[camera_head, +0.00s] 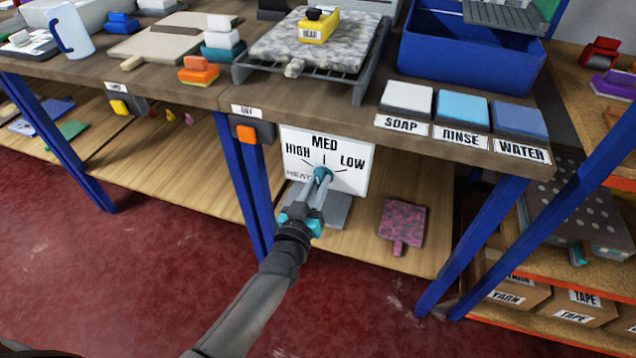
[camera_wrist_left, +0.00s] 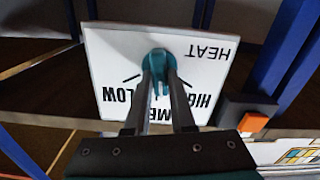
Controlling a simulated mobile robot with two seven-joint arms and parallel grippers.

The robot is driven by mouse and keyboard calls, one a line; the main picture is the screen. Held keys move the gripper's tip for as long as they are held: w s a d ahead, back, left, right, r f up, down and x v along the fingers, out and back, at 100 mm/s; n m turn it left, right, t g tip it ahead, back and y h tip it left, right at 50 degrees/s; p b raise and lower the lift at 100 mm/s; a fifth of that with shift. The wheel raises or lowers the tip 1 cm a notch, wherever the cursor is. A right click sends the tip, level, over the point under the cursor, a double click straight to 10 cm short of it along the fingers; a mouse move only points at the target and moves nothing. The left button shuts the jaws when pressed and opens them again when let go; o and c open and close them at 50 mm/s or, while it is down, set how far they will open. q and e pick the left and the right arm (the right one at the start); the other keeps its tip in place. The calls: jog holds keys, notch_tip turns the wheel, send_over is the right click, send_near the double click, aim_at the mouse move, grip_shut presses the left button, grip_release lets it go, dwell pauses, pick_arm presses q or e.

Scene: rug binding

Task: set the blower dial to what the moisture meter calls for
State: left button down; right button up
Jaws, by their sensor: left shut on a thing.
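The blower dial is a teal knob (camera_head: 323,172) on a white panel (camera_head: 355,181) below the table's front edge. The panel is marked HIGH, MED, LOW and HEAT, with HIGH at left, MED on top and LOW at right. My left gripper (camera_head: 317,187) is shut on the knob; the left wrist view shows both fingers (camera_wrist_left: 162,82) around the teal knob (camera_wrist_left: 157,54). The fingers hide part of the knob and the MED mark there, so I cannot tell where it points. A yellow device (camera_head: 318,30), possibly the moisture meter, lies on a grey speckled rug piece (camera_head: 345,48); its small label is unclear. My right gripper is not in view.
An orange switch (camera_head: 246,133) under a small label sits left of the panel. SOAP, RINSE and WATER pads (camera_head: 462,106) line the table edge at right, before a blue bin (camera_head: 470,65). Blue legs (camera_head: 240,180) flank the lower shelf, where a pink speckled piece (camera_head: 402,221) lies.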

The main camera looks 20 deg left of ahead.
pick_arm(q)
jog(key=n, duration=0.2)
jog(key=shift+a+n, duration=0.1)
jog(key=shift+n, duration=0.3)
jog(key=shift+f+n, duration=0.1)
jog(key=shift+n, duration=2)
jog(key=shift+a+f+n, duration=0.1)
jog(key=shift+n, duration=1.3)
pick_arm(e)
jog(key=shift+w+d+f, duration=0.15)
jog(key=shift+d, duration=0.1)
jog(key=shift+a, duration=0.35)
pick_arm(q)
jog(key=c, duration=0.8)
grip_release()
jog(key=shift+o, duration=0.2)
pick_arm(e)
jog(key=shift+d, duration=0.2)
